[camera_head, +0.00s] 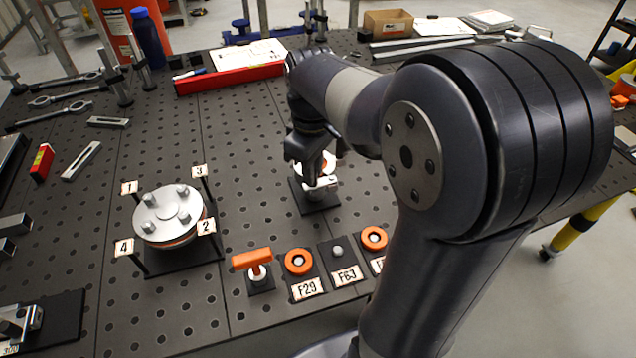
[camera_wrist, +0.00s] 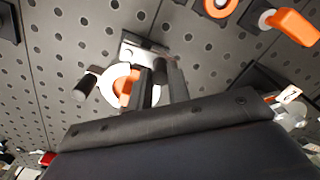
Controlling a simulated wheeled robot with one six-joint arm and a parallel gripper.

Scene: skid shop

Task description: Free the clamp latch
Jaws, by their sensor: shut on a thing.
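A small fixture that looks like the clamp latch (camera_head: 318,197) stands on a dark plate on the perforated table, partly behind my gripper (camera_head: 314,172). In the wrist view the latch (camera_wrist: 103,78) shows a white round body, an orange part (camera_wrist: 124,88) and a black grip (camera_wrist: 84,87) sticking out at left. A silver bracket (camera_wrist: 140,48) lies just beyond my fingers. My gripper (camera_wrist: 160,72) is shut on part of the latch. The fingers hide the exact contact.
At left, a round flange (camera_head: 168,214) with several studs sits among numbered tags. An orange T-handle (camera_head: 252,260) and orange rings (camera_head: 299,262) stand along the front edge. A red level (camera_head: 230,79) lies behind. The table between flange and latch is clear.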

